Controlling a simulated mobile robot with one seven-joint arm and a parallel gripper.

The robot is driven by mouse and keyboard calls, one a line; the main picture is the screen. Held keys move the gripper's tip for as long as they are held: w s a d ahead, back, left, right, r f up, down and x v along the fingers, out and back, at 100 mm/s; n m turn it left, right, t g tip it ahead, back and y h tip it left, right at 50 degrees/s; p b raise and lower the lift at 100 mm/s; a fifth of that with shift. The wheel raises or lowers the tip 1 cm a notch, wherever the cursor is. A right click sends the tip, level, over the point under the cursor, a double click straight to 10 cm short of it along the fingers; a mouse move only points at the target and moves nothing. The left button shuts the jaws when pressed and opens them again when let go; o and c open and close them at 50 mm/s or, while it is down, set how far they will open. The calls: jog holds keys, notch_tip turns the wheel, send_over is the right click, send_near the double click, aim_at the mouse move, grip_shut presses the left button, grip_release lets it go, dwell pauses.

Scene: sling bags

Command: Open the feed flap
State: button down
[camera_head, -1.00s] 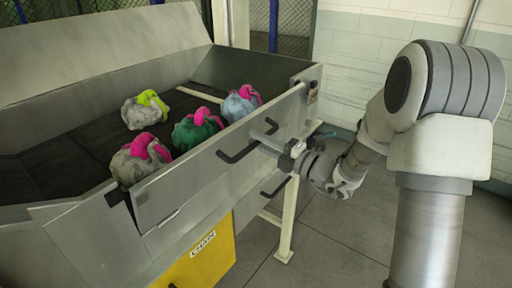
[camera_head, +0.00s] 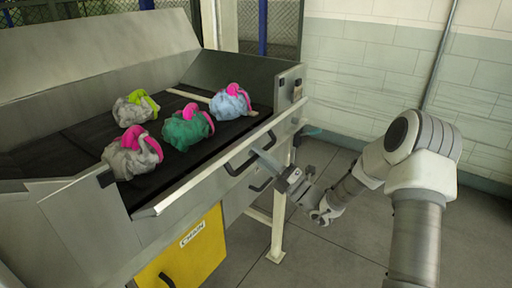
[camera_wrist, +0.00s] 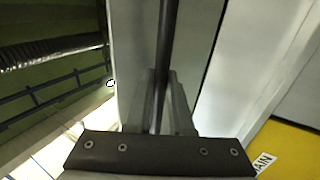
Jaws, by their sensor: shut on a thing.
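The feed flap (camera_head: 214,172) is the long grey metal panel along the front of the hopper. It is tilted outward, its bright upper edge leaning toward my side. A black bar handle (camera_head: 238,168) sits on its outer face. In the wrist view the handle (camera_wrist: 167,40) shows as a dark bar running between the two fingers of the gripper (camera_wrist: 162,108). The fingers and hand partly hide the handle in the head view.
Several bags with pink or yellow-green tops, such as a green one (camera_head: 186,129), lie on the dark hopper floor behind the flap. Open floor lies at right.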

notch_tip(320, 180, down, 8)
jog(key=t+y+b, duration=0.1)
dwell(0.6)
dwell(0.4)
jog(key=c, duration=0.8)
grip_release()
jog(key=b+v, duration=0.1)
jog(key=v, duration=1.6)
jog(key=shift+b, duration=0.4)
jog(key=shift+d+f+g, duration=0.1)
jog(key=shift+g, duration=0.2)
